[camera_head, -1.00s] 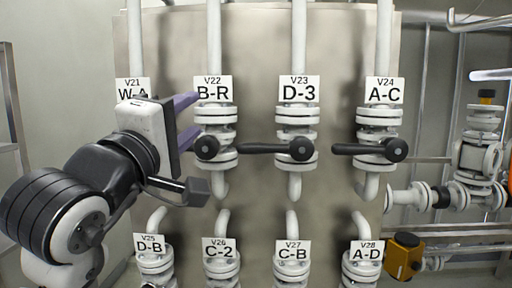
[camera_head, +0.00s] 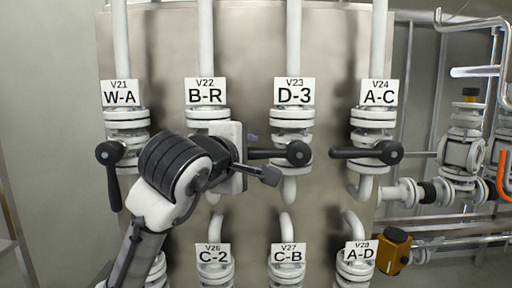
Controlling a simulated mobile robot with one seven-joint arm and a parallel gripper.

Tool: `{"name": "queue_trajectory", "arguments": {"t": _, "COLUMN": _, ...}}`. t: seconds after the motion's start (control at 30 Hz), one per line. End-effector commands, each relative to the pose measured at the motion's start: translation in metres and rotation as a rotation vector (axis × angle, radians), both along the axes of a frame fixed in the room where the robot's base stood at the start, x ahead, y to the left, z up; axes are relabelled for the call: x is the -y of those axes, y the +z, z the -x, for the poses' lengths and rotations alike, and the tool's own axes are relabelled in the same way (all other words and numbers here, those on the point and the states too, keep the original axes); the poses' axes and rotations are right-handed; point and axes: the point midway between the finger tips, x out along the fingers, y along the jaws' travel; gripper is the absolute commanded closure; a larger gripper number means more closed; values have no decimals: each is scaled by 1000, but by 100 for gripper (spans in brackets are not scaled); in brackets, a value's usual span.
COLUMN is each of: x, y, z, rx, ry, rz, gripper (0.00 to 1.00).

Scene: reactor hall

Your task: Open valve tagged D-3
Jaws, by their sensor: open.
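The D-3 tag (camera_head: 293,91), with V23 above it, hangs on the third valve of the upper row. Its valve (camera_head: 293,122) has white flanges on a white pipe. Its black lever (camera_head: 272,153) lies horizontal, pointing left from the round hub (camera_head: 298,153). My gripper (camera_head: 251,139) is in front of the B-R valve, at the left end of the D-3 lever, its jaws open. I cannot tell whether a finger touches the lever or whether the lever lies between the fingers.
The W-A lever (camera_head: 115,185) hangs down. Lower valves tagged C-2 (camera_head: 214,254), C-B (camera_head: 287,255) and A-D (camera_head: 359,253) stand below. Side piping (camera_head: 450,190) is at right.

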Motion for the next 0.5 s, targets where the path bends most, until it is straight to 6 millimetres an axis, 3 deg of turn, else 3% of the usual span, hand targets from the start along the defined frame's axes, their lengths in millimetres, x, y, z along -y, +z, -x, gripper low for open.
{"name": "queue_trajectory", "arguments": {"t": 0.2, "x": 11, "y": -4, "z": -28, "rx": 0, "ry": 1, "rz": 0, "gripper": 58}}
{"name": "queue_trajectory", "arguments": {"t": 0.5, "x": 15, "y": -7, "z": -36, "rx": 2, "ry": 1, "rz": 0, "gripper": 58}}
